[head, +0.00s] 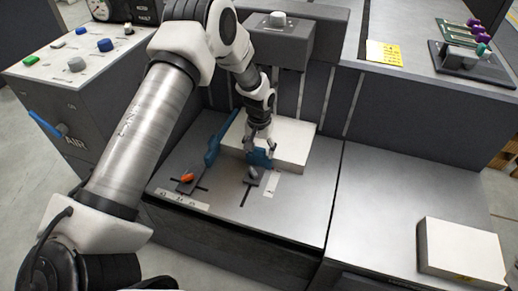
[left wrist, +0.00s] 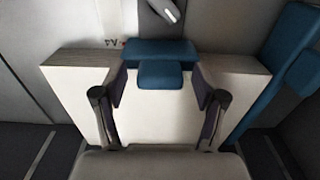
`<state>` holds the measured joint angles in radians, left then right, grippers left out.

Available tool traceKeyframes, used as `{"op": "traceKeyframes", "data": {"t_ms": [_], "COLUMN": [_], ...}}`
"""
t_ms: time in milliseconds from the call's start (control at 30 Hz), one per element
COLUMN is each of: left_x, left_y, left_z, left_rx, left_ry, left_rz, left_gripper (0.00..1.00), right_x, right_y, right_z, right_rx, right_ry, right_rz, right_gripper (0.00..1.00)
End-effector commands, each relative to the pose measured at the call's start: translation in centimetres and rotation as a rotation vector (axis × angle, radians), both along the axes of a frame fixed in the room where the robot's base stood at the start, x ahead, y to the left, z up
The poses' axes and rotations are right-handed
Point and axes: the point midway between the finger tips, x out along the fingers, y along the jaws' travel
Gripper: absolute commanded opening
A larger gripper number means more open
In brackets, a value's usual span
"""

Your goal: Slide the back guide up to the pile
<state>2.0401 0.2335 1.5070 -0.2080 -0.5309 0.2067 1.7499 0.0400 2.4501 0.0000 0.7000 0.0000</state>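A pile of white sheets (head: 292,143) lies on the grey feed table; its top also shows in the left wrist view (left wrist: 160,122). The blue back guide (head: 261,160) stands at the pile's near edge, with a grey knob (head: 252,173) over a dark slot. In the left wrist view the guide (left wrist: 160,50) has a blue tab (left wrist: 160,75) over the pile; I cannot tell whether guide and pile touch. My left gripper (head: 260,147) is above the pile, pointing down. Its open fingers (left wrist: 160,92) are on either side of the tab, with gaps. My right gripper is out of view.
A blue side guide (head: 213,146) stands at the pile's left, with an orange knob (head: 187,177) near it. A control box (head: 75,75) is at left. Another white stack (head: 462,250) lies on the right table (head: 385,190), which is otherwise mostly clear.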

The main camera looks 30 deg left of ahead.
Motion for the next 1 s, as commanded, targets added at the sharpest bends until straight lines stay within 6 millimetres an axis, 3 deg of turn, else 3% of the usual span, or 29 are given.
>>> {"op": "traceKeyframes", "data": {"t_ms": [267, 700, 833, 1000], "left_x": [0.1, 0.1, 0.0, 0.0], "left_y": [0.0, 0.0, 0.0, 0.0], "left_z": [0.8, 10.5, 11.8, 12.0], "left_rx": [0.0, 0.0, 0.0, 0.0], "left_ry": [-0.002, -0.001, 0.001, 0.001], "left_rz": [0.0, 0.0, 0.0, 0.0], "left_gripper": [0.71, 0.71, 0.71, 0.71], "right_x": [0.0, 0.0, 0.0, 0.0], "right_y": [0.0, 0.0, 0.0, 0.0], "right_z": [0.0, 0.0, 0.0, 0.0], "right_rx": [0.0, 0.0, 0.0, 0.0], "right_ry": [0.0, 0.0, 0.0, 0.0], "right_rz": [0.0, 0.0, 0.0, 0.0], "right_gripper": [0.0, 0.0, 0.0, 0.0]}}
